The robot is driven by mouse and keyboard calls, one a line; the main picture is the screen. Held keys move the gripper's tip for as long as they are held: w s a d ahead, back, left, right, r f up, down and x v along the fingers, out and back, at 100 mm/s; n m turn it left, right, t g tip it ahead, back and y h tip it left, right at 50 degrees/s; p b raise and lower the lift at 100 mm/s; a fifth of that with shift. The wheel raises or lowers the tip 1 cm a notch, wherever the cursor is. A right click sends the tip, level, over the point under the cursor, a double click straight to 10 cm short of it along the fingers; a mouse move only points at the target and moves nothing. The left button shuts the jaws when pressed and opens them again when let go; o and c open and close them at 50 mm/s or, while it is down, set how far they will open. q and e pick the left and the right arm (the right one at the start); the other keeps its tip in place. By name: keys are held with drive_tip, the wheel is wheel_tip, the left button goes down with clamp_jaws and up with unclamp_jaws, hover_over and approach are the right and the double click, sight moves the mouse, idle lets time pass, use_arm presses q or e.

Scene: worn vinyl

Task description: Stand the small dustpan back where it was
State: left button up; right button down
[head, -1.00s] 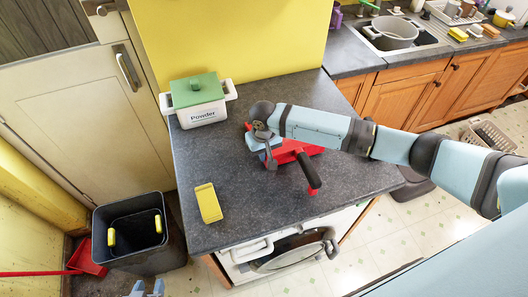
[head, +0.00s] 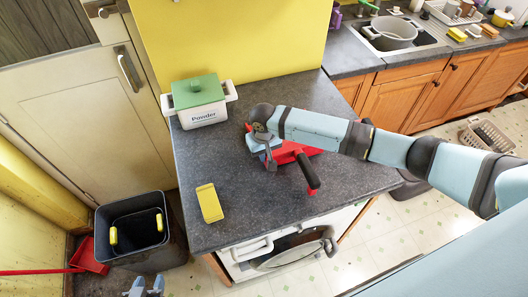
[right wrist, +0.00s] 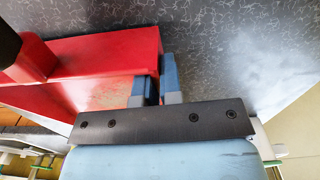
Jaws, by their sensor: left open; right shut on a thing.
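The small red dustpan (head: 290,154) with a black handle (head: 308,171) is at the top of the dark grey counter (head: 255,215), handle toward the front edge. My right gripper (head: 268,150) is shut on its red wall. In the right wrist view the two blue fingers (right wrist: 155,92) pinch the edge of the red dustpan (right wrist: 100,60). I cannot tell whether the pan touches the counter. My left gripper (head: 142,287) is open and empty at the bottom edge of the head view, low in front of the bin.
A white powder box with green lid (head: 199,100) stands at the counter's back left. A yellow sponge (head: 209,203) lies near the left edge. A dark bin (head: 133,262) and another red dustpan (head: 90,257) are on the floor at left. The counter's middle front is clear.

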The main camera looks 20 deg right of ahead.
idle(0.6)
drive_tip(key=shift+f, duration=0.65)
idle(0.3)
drive_tip(key=c, duration=1.2)
unclamp_jaws()
